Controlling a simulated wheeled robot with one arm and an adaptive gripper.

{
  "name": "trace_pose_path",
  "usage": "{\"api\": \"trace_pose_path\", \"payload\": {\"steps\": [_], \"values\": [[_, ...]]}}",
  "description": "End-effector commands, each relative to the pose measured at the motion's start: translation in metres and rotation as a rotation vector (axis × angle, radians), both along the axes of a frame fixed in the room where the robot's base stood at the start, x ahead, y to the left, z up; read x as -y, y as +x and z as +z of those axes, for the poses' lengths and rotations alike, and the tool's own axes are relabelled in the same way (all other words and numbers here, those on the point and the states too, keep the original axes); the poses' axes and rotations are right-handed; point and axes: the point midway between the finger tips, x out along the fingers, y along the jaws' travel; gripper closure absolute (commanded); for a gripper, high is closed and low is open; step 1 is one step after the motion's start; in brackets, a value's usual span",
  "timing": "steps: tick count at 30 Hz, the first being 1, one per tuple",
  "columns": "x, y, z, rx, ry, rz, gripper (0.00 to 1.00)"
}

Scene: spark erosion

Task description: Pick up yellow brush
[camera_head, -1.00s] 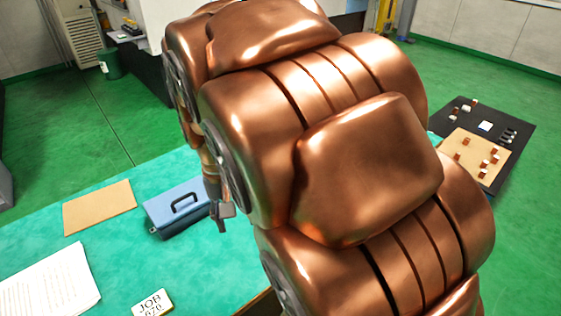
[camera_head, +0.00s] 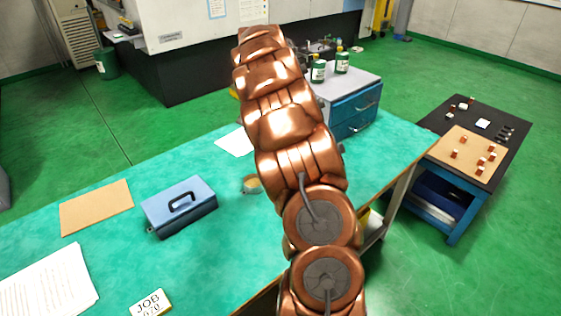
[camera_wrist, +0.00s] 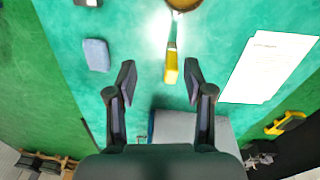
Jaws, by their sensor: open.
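The yellow brush (camera_wrist: 171,66) lies on the green bench top in the wrist view, its yellow end toward me and a paler narrow part running up the picture. My gripper (camera_wrist: 157,72) is open, with one finger on each side of the brush in the picture. Nothing is held between the fingers, and I cannot tell how high they are above the bench. In the head view the gripper and the brush are hidden behind my arm.
A round brown container (camera_wrist: 183,4) sits beyond the brush. White paper (camera_wrist: 268,66) lies right, a blue-grey block (camera_wrist: 96,54) left. In the head view, a blue toolbox (camera_head: 180,210) stands left of my arm; a drawer cabinet (camera_head: 352,108) with bottles stands behind right.

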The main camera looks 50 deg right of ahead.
Motion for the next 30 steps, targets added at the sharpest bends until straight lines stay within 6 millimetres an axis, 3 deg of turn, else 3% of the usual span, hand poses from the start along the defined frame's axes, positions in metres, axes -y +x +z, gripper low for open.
{"api": "trace_pose_path", "payload": {"steps": [3, 10, 30], "values": [[0.030, 0.006, -0.020, 0.017, 0.014, -0.073, 0.48], [0.059, 0.013, -0.042, 0.047, 0.038, -0.158, 0.48], [0.067, 0.015, -0.089, 0.055, 0.043, -0.176, 0.48]]}}
